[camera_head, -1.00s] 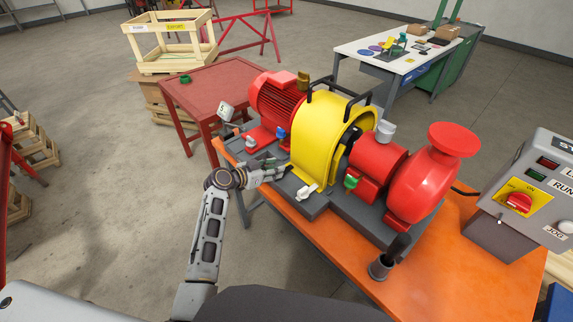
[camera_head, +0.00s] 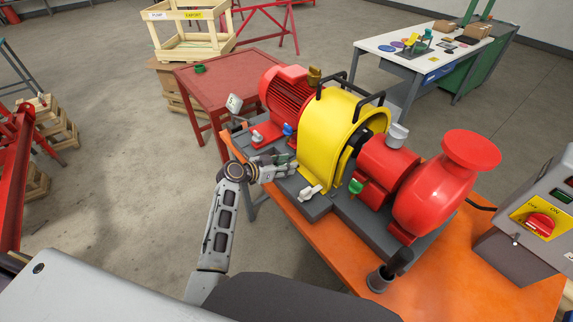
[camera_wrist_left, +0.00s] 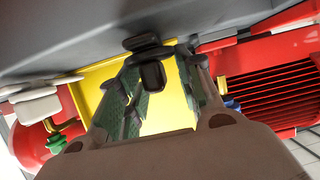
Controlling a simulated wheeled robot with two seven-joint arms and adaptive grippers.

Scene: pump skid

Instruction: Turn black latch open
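The black latch (camera_wrist_left: 151,74) shows in the left wrist view, in front of the yellow guard, between the fingers of my left gripper (camera_wrist_left: 155,75). The two fingers with green pads stand apart on either side of it; I cannot tell whether they touch it. In the head view my left gripper (camera_head: 290,166) reaches in from the left, low beside the yellow guard (camera_head: 322,128) of the pump skid. It hides the latch there. My right gripper is not in view.
Close by are a white handle (camera_head: 310,191), a blue handle (camera_head: 288,129) and a green knob (camera_head: 355,187). The red motor (camera_head: 285,92) stands behind, the red pump (camera_head: 440,195) to the right. A control box (camera_head: 530,225) is at far right.

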